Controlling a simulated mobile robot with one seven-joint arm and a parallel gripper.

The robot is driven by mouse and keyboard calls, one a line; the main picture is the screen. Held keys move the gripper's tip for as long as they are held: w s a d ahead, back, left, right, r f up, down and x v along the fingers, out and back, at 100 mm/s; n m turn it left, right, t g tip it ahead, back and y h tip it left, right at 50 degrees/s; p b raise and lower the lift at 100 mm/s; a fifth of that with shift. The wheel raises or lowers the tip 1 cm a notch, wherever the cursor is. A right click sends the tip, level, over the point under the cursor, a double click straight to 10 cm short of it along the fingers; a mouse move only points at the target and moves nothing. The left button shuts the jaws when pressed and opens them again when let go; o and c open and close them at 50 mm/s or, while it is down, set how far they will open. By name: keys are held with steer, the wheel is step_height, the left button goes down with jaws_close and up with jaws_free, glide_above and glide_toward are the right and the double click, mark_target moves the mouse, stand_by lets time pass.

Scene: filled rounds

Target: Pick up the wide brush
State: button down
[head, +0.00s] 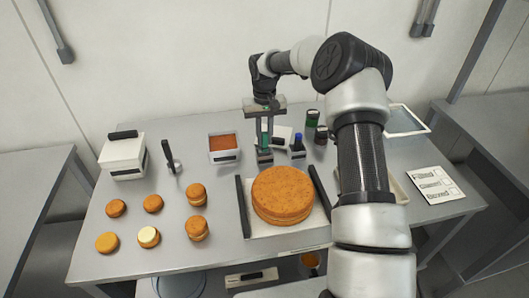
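My gripper (264,136) points down at the back middle of the table, above a small grey holder (264,158). A green upright handle (265,126) shows between its fingers, perhaps the wide brush. The brush's head is hidden, and I cannot tell whether the fingers touch the handle. A blue-topped upright handle (298,142) stands in a similar grey holder just to the right. I cannot tell for sure which handle belongs to the wide brush.
A large round cake (283,194) sits in front on a white board between dark bars. Several small cakes (153,204) stand at left. A white box (122,156), a dark-handled tool (170,157) and an orange-filled tray (223,142) are behind. Dark jars (312,118) stand right of the holders.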

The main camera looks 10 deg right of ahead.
step_height(320, 180, up, 10)
steer(key=shift+r+b, duration=0.1)
steer(key=shift+b, duration=0.25)
stand_by(0.4)
stand_by(1.6)
